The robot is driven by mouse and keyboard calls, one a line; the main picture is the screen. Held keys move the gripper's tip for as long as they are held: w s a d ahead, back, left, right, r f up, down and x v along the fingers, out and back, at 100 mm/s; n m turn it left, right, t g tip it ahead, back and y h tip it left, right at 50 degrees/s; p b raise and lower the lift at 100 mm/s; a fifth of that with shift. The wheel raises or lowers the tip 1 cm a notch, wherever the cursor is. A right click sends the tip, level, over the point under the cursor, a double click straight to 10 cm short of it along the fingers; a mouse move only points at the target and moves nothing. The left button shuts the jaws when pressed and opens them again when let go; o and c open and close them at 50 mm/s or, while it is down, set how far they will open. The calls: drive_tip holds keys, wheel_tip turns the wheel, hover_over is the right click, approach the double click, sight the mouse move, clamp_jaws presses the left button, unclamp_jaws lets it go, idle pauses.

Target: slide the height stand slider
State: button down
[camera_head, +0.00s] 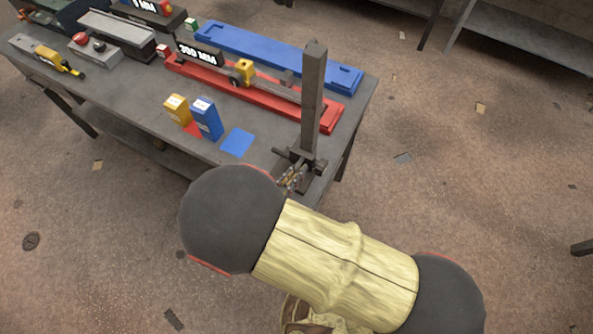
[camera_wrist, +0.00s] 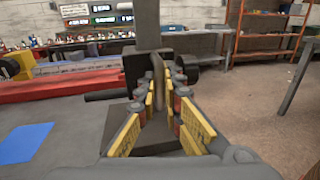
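The height stand is a dark upright column (camera_head: 314,95) at the near right corner of the bench; it also rises at the top of the wrist view (camera_wrist: 148,25). Its slider (camera_wrist: 135,68) is a dark block low on the column, with a bar (camera_wrist: 105,95) to the left and a round knob (camera_wrist: 190,72) to the right. My gripper (camera_head: 291,176) is at the slider. In the wrist view, its yellow-padded fingers (camera_wrist: 163,92) lie either side of a narrow grey upright tab. I cannot tell whether they press on it.
A red fixture (camera_head: 335,117) and a blue fixture (camera_head: 345,78) lie behind the stand. Yellow (camera_head: 177,110) and blue (camera_head: 207,121) blocks and a flat blue square (camera_head: 238,142) are left of it. Open floor lies right of the bench.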

drive_tip(key=shift+r, duration=0.1)
idle(0.7)
wheel_tip(320, 180, up, 21)
drive_tip(key=p, duration=1.7)
drive_tip(key=shift+p, duration=0.35)
drive_tip(key=c, duration=2.3)
unclamp_jaws()
drive_tip(key=v, duration=0.7)
drive_tip(key=shift+s+a, duration=0.2)
drive_tip(key=shift+s, duration=0.05)
